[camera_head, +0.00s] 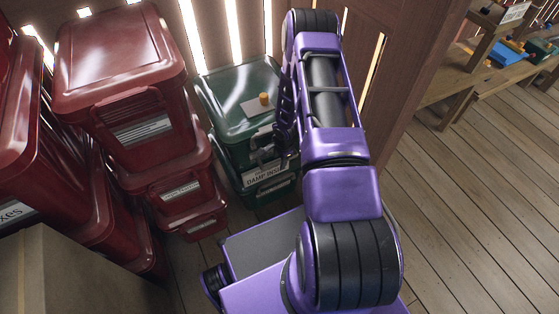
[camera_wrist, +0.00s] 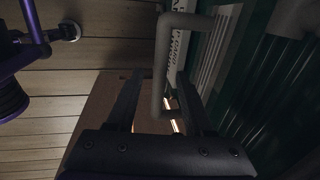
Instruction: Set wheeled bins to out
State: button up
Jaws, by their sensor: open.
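A dark green lidded bin (camera_head: 222,120) stands against the plank wall, with a label reading "DAMP INSI…", its end hidden, on its front. A second green body shows below it. My gripper (camera_head: 284,125) is at the right front of this bin, partly hidden against my arm. In the wrist view my gripper (camera_wrist: 159,80) is open, its two dark fingers on either side of a grey bar handle (camera_wrist: 161,70). The handle stands out from a green ribbed wall (camera_wrist: 275,90). I cannot tell whether the fingers touch it. No wheels can be made out.
Red lidded bins (camera_head: 125,75) are stacked at the left, close to the green bin. A cardboard-coloured box (camera_head: 70,275) is at the lower left. A post (camera_head: 410,100) stands right of my arm. The plank floor (camera_head: 480,200) at the right is clear, below a wooden shelf (camera_head: 465,80).

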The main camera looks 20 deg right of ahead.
jog(key=shift+f, duration=0.25)
grip_shut()
dwell(1.4)
